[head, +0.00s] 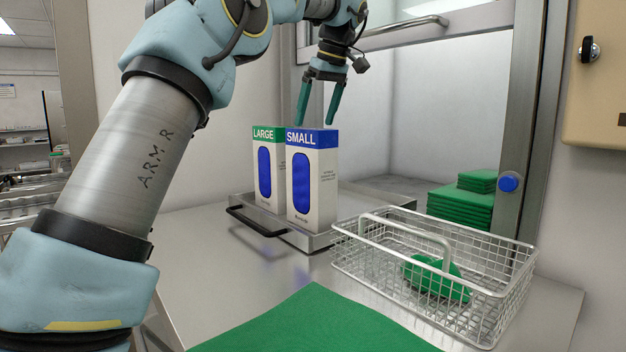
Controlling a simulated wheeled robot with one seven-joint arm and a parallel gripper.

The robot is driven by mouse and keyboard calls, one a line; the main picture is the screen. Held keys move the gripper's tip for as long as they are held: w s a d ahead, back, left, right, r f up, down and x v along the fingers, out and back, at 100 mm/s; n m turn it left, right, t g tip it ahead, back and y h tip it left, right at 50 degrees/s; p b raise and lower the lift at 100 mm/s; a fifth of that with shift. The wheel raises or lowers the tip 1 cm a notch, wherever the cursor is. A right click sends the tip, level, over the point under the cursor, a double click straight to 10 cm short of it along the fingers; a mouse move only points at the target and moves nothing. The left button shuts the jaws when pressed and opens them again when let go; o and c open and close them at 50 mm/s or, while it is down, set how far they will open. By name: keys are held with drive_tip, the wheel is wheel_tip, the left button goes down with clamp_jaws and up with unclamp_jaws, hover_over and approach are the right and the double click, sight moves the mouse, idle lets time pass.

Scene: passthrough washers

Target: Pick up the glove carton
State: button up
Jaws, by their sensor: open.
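Two upright glove cartons stand side by side on a metal tray (318,241). The left carton (266,190) has a green top band reading LARGE, and the right carton (313,185) has a blue band reading SMALL. Each has a blue oval opening on its front. The SMALL carton partly hides the LARGE one. My gripper (315,123) points down with its green fingers apart and empty. I cannot tell the exact depth.
A wire basket (355,262) with a handle and a green bundle (437,279) stands right of the tray. A green cloth (315,325) lies in front. Folded green cloths (462,202) are stacked behind, inside the hatch. The tray has a black handle (257,222).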

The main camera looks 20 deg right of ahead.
sight(307, 144)
drive_tip(key=shift+x, duration=1.2)
drive_tip(key=x, duration=0.2)
drive_tip(key=p+x, duration=0.1)
drive_tip(key=x, duration=0.1)
drive_tip(key=shift+a+p, duration=0.2)
drive_tip(key=shift+p, duration=0.1)
drive_tip(key=shift+w+f, duration=0.2)
drive_tip(key=shift+f, duration=0.35)
drive_tip(key=shift+f, duration=0.25)
clamp_jaws()
drive_tip(key=shift+r, duration=0.1)
